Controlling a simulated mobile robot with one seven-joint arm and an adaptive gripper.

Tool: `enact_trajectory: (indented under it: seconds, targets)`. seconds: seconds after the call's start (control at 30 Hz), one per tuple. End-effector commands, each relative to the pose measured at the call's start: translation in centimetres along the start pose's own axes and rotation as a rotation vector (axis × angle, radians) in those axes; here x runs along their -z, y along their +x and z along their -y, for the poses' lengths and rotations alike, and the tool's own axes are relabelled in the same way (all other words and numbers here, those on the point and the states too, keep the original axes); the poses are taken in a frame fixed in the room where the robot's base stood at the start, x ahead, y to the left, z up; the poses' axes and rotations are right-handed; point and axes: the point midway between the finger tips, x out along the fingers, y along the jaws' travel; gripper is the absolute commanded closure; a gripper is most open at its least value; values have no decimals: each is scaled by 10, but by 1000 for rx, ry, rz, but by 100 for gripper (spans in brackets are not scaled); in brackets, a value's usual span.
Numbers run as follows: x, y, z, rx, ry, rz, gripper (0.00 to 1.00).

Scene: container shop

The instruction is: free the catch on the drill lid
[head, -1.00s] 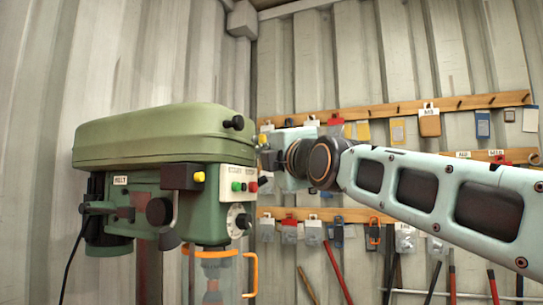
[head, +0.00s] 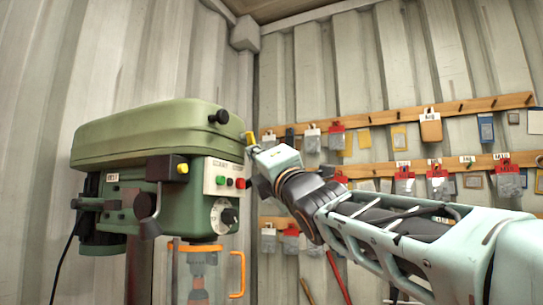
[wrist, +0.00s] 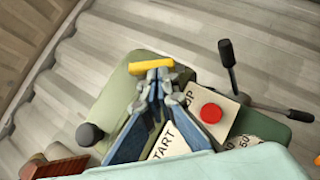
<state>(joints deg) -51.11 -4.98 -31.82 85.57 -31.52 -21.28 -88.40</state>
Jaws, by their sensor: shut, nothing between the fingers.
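The drill's lid (head: 145,130) is a long green cover, closed on top of the drill head, with a black knob (head: 219,117) near its front end. The catch looks to be a small yellow bar (head: 249,138) at the lid's front right. It also shows in the wrist view (wrist: 150,67), lying crosswise just beyond my fingertips. My gripper (head: 254,151) is shut and empty, close to the yellow bar at the drill's front. In the wrist view its fingers (wrist: 164,78) come together right beside the bar; I cannot tell whether they touch it.
Below the lid, the front panel has a green button (head: 221,180), a red button (wrist: 211,113) and a dial (head: 222,216). Black levers (wrist: 228,60) stick out beyond. An orange-framed clear guard (head: 236,274) hangs below. Tool racks (head: 370,120) line the wall behind.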

Motion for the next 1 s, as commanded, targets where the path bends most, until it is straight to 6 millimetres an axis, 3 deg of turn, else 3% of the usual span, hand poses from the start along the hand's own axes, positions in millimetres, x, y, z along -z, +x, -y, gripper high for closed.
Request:
enact_trajectory:
  seconds: [0.4,0.8,1.0]
  targets:
    - [-1,2,14,-223,-230,1,100]
    - [-10,11,15,-409,-413,1,100]
    - [-12,12,11,-426,-425,1,100]
